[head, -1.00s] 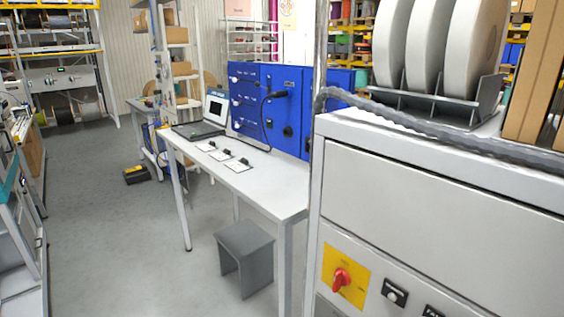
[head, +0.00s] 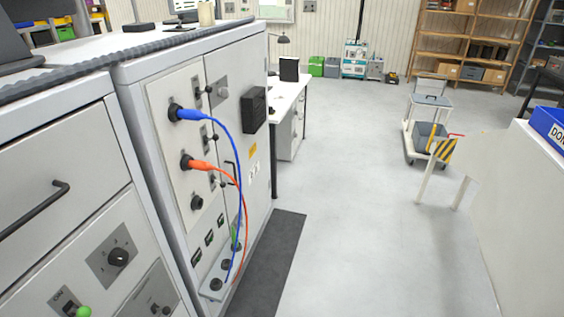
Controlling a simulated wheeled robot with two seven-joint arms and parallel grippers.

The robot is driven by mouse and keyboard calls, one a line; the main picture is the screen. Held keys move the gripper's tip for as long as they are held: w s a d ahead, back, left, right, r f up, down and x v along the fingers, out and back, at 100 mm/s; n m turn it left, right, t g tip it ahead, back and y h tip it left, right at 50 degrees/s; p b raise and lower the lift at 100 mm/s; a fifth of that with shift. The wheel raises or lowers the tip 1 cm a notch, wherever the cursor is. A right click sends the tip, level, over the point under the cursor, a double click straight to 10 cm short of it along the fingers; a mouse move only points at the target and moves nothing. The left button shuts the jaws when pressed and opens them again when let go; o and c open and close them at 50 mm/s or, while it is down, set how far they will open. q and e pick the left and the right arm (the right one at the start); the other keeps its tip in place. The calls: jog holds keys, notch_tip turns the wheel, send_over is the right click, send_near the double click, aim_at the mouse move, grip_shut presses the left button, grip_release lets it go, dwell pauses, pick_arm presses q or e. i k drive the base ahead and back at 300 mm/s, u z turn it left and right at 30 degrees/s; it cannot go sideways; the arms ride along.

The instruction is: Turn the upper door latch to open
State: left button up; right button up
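A light grey cabinet (head: 140,75) stands at the left, with a panel of sockets and a door (head: 258,160) on its front. A round knob on a grey plate (head: 222,91) sits high on the door, near its left edge. Small black levers run along the seam between panel and door, an upper one (head: 209,91) and a middle one (head: 212,137). I cannot tell which of these is the upper door latch, or how it is turned. The door looks shut. Neither of my grippers is in view.
A blue cable (head: 241,170) and an orange cable (head: 246,210) hang in loops before the panel and door. A black box (head: 254,108) juts from the door. A dark mat (head: 268,262) lies below. Open floor (head: 345,190) stretches right, towards a trolley (head: 428,125) and a striped barrier (head: 441,152).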

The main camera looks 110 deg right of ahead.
aim_at(223, 92)
jog(key=z, duration=3.5)
